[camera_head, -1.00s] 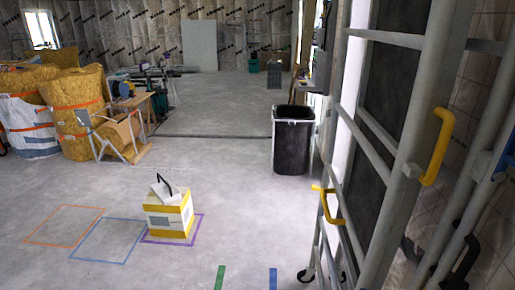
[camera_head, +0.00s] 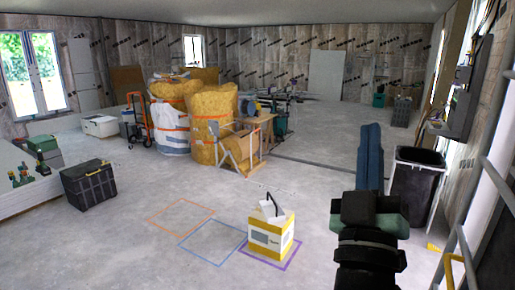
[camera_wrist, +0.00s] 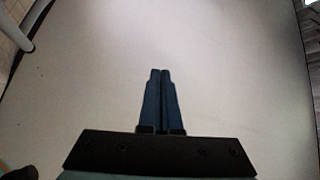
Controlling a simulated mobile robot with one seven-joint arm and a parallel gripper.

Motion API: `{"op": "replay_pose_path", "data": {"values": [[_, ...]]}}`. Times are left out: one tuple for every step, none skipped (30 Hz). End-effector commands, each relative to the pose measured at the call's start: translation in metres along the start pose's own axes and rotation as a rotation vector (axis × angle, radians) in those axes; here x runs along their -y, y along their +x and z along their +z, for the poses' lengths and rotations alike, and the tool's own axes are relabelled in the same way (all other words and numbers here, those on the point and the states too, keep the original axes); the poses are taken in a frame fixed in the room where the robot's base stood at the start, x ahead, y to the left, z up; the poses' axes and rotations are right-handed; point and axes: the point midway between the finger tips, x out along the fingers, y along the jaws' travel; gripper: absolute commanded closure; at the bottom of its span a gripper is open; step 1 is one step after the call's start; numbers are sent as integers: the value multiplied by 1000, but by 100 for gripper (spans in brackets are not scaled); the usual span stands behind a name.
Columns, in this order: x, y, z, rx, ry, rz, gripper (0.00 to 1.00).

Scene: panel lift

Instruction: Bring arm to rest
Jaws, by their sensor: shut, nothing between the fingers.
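My gripper (camera_head: 370,135) stands upright in the head view, to the right of the middle, with its blue fingers pointing up. It is in front of the open floor and left of the black bin. In the wrist view my gripper (camera_wrist: 160,75) has its two blue fingers side by side with only a thin line between them. It is shut and empty. A pale, plain surface fills the wrist view beyond the fingertips, and the fingers appear apart from it.
A yellow-and-white box (camera_head: 268,238) stands in the purple floor outline. Empty blue (camera_head: 212,243) and orange (camera_head: 180,218) outlines lie left of it. A black bin (camera_head: 415,185) stands at right, with grey metal frame rails (camera_head: 492,190) nearer. The middle floor is clear.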

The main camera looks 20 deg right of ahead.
Motion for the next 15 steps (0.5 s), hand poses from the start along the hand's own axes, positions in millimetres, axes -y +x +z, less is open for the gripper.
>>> {"op": "replay_pose_path", "data": {"values": [[10, 2, -42, -38, 123, -19, 100], [14, 2, -63, -53, 192, -33, 100], [20, 1, -91, -73, 284, -57, 100], [24, -1, -112, -87, 354, -80, 100], [28, -4, -132, -102, 422, -105, 100], [32, -10, -159, -120, 510, -141, 100], [35, -15, -179, -134, 573, -171, 100], [37, -20, -197, -147, 633, -202, 100], [39, -28, -220, -163, 704, -244, 100], [40, -34, -236, -175, 753, -274, 100], [41, -40, -250, -186, 798, -303, 100], [41, -48, -266, -199, 850, -340, 100], [41, -54, -277, -208, 883, -365, 100], [41, -59, -287, -216, 910, -387, 100], [41, -64, -296, -223, 940, -413, 100]]}}
